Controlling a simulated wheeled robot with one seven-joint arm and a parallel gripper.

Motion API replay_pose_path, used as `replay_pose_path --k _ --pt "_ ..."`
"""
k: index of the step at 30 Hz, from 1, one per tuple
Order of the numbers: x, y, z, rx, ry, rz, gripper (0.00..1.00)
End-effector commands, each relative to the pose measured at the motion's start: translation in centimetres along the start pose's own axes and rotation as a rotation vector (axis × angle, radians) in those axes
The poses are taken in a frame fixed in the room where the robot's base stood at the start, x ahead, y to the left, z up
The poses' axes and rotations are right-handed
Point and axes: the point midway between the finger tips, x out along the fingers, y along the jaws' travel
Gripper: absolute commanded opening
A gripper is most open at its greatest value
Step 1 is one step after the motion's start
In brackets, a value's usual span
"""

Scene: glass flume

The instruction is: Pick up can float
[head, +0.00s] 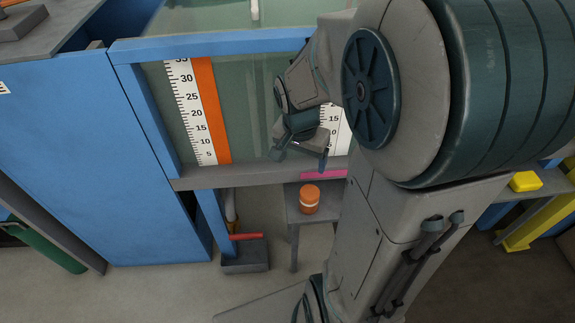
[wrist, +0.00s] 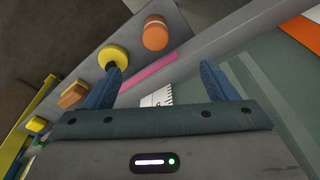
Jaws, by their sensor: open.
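An orange can-shaped float (head: 309,199) with a pale band stands upright on a narrow grey shelf (head: 297,216) below the flume glass. In the wrist view the orange float (wrist: 155,33) shows at the top, beyond my fingertips and apart from them. My gripper (head: 301,158) is open and empty, in front of the glass, above and slightly left of the float in the head view. In the wrist view my gripper (wrist: 162,80) has its two blue fingers spread wide. A yellow round float (wrist: 112,54) sits beside the orange one, near the left fingertip.
An orange-brown block (wrist: 73,95) and a yellow piece (wrist: 37,124) sit farther along the shelf. A pink strip (head: 324,174) marks the flume's lower edge. The glass carries a scale (head: 190,110). A red handle (head: 246,237) stands left of the shelf.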

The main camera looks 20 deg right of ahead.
Motion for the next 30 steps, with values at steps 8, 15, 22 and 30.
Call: replay_pose_path --k 8,15,22,30 --pt "8.4 0.3 -1.5 0.2 -0.012 0.038 0.79" --pt "11.3 0.5 -1.7 0.235 -0.016 0.045 0.79" --pt "15.9 0.6 -1.6 0.232 -0.016 0.044 0.79" --pt "17.8 0.7 -1.6 0.231 -0.013 0.042 0.79"
